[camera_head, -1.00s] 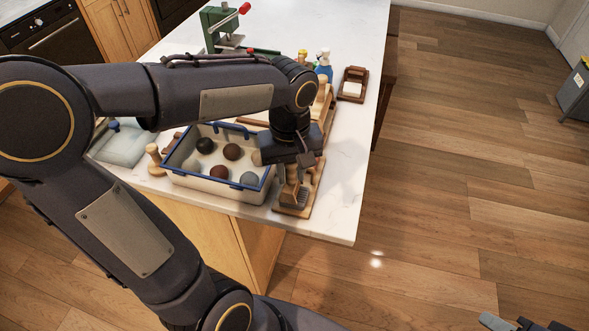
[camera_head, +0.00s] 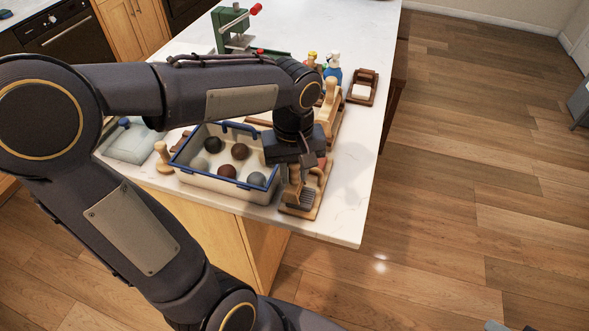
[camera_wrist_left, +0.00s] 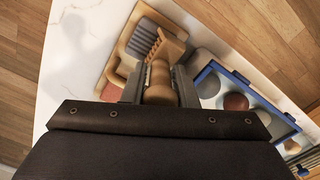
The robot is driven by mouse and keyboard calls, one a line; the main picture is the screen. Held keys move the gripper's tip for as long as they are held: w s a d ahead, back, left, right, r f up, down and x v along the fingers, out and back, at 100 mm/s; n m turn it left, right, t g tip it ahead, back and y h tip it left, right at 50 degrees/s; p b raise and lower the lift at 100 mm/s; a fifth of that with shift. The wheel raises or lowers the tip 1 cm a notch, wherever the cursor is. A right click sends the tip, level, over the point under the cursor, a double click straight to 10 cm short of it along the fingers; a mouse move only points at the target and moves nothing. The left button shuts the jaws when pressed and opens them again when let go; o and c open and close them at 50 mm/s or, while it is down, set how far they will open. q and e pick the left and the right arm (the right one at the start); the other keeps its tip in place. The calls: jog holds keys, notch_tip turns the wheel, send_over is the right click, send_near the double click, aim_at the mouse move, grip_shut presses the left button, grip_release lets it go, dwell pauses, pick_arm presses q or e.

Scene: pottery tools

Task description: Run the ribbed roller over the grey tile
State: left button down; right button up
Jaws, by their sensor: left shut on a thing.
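My left gripper (camera_head: 293,178) is shut on the wooden handle of the ribbed roller (camera_wrist_left: 158,82). The roller's pale wooden fork (camera_wrist_left: 172,46) points away from the gripper, over the wooden board (camera_wrist_left: 126,62). The grey tile (camera_wrist_left: 143,38) lies in the board and shows dark parallel lines; it also shows in the head view (camera_head: 306,198). A reddish tile (camera_wrist_left: 113,88) lies beside it on the same board. Only grey tips of my right gripper (camera_head: 496,326) show at the bottom edge.
A blue-rimmed crate (camera_head: 225,183) with several dark, red and grey balls stands close left of the board. Wooden stands and bottles (camera_head: 332,72) are behind it. The white counter (camera_head: 352,205) is clear to the right, up to its edge.

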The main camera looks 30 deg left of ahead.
pick_arm(q)
notch_tip(320, 180, up, 6)
jog(key=p, duration=0.5)
dwell(0.5)
